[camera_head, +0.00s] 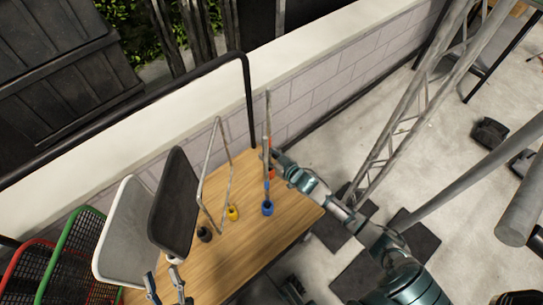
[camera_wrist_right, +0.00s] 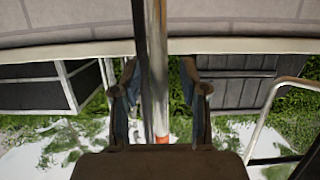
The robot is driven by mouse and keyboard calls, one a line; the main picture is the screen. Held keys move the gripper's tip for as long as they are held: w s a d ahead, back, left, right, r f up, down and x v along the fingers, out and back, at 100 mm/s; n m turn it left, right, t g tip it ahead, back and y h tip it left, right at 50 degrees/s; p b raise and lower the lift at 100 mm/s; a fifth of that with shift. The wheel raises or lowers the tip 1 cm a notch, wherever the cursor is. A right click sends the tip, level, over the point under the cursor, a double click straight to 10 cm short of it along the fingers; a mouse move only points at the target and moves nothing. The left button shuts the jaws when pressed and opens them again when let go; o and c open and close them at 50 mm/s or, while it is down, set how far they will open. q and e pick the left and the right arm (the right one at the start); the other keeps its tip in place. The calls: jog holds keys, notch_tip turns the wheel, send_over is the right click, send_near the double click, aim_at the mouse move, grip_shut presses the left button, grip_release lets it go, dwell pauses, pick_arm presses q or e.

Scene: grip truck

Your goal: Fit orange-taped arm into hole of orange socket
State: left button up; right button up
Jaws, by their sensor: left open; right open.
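A grey metal pole (camera_wrist_right: 157,75) stands between the two fingers of my open right gripper (camera_wrist_right: 160,95) in the right wrist view. An orange band (camera_wrist_right: 161,139) shows low on it. I cannot tell if the fingers touch the pole. In the head view the right gripper (camera_head: 270,155) is at upright poles (camera_head: 268,115) near the table's far edge. An orange-red part (camera_head: 271,173) shows just below it; whether it is tape or the socket is unclear. My left gripper (camera_head: 164,285) is open and empty at the bottom left.
The wooden table (camera_head: 250,245) also bears blue (camera_head: 267,208), yellow (camera_head: 232,213) and black (camera_head: 204,234) sockets. A bent metal frame (camera_head: 205,165) rises from the yellow and black ones. Folding chairs (camera_head: 172,205) stand at left, and a low wall (camera_head: 320,75) runs behind.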

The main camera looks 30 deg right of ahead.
jog(key=v, duration=1.2)
jog(key=shift+f, duration=0.15)
